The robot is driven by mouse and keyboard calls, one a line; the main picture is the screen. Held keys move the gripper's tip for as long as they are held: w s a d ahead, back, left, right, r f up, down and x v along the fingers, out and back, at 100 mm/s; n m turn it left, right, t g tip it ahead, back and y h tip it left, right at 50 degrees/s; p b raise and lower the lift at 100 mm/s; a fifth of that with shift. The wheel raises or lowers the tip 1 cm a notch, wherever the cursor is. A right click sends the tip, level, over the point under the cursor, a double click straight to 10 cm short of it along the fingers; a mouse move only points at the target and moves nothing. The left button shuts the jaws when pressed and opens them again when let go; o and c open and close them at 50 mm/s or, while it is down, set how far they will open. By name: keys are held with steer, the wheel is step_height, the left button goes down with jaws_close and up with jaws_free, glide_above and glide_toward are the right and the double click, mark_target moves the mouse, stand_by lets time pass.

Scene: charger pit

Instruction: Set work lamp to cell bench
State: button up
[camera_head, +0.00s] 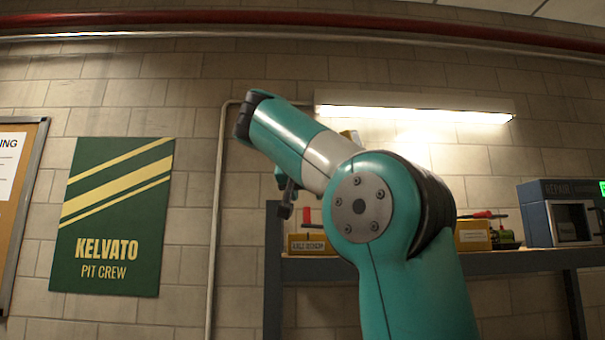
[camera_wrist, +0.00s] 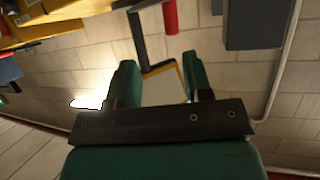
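My gripper (camera_wrist: 160,78) shows in the wrist view with its two green fingers spread apart. A thin black and yellow frame (camera_wrist: 158,69) shows between and beyond the fingers; it may be part of the work lamp. I cannot tell whether the fingers touch it. In the head view my teal arm fills the middle and my fingertips are not clearly seen. A small yellowish piece (camera_head: 350,136) peeks out behind my arm, too hidden to name. The bench (camera_head: 520,261), with a dark blue-grey frame, stands behind my arm against the wall.
Yellow bins (camera_head: 309,244) and (camera_head: 472,236) and a blue-grey repair unit (camera_head: 562,213) stand on the bench. A lit strip light (camera_head: 415,110) is on the wall above. A conduit (camera_head: 217,220) and a green poster (camera_head: 115,217) are at left. In the wrist view a red cylinder (camera_wrist: 170,17) shows.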

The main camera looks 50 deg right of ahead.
steer(key=p+v, duration=0.2)
steer(key=v, duration=0.3)
steer(key=shift+s+a+r, duration=0.1)
steer(key=shift+s+a, duration=0.05)
steer(key=shift+a, duration=0.15)
